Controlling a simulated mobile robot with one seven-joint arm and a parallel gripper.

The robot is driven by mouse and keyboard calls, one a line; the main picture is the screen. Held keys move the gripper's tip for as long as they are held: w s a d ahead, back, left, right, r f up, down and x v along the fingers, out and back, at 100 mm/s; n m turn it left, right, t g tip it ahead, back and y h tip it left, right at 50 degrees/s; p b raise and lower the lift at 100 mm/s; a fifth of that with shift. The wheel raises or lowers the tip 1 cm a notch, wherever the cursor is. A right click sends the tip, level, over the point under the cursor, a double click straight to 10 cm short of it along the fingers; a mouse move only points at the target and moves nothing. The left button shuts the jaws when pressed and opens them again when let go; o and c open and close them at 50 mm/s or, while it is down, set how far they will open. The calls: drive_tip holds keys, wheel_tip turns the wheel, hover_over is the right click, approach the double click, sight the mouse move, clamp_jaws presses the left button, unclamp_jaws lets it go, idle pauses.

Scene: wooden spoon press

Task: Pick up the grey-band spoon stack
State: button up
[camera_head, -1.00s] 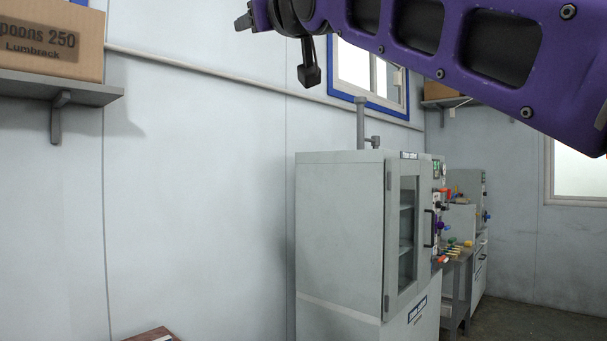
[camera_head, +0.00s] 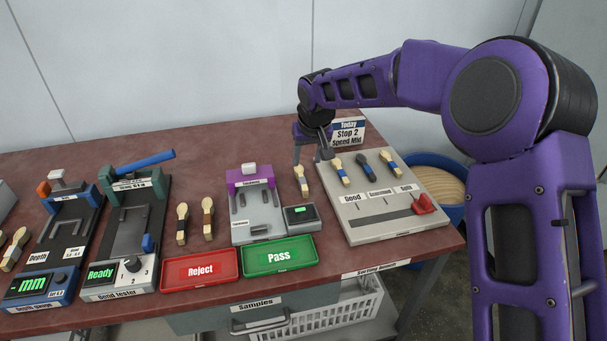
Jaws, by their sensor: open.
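Several pale wooden spoon stacks with bands lie on the red-brown table (camera_head: 120,165). One stack (camera_head: 301,180) lies just left of the pale sorting board, below my gripper; its band colour is too small to tell. Two more stacks lie left of the purple-topped device: one with a dark band (camera_head: 182,223), one with a brownish band (camera_head: 208,218). Three lie on the board (camera_head: 375,228): a blue-banded one (camera_head: 340,171), a dark one (camera_head: 367,168) and another (camera_head: 391,164). My gripper (camera_head: 311,156) points down, open and empty, at the board's back left corner. I cannot tell for sure which stack has the grey band.
A sign reading "Stop 2 Speed Mid" (camera_head: 348,133) stands behind my gripper. The purple-topped device (camera_head: 250,178), red Reject tray (camera_head: 200,270) and green Pass tray (camera_head: 278,257) are nearby. The bend tester (camera_head: 125,235) and depth gauge (camera_head: 55,255) stand left. A blue bin (camera_head: 440,165) is right.

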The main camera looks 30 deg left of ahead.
hover_over(302, 181)
drive_tip(key=s+d, duration=0.2)
drive_tip(key=f, duration=0.5)
drive_tip(key=shift+w+a+f, duration=0.2)
drive_tip(key=shift+w+f, duration=0.05)
drive_tip(key=shift+f, duration=0.1)
drive_tip(key=b+x, duration=0.1)
drive_tip(key=x, duration=0.4)
drive_tip(key=shift+s+f, duration=0.15)
clamp_jaws()
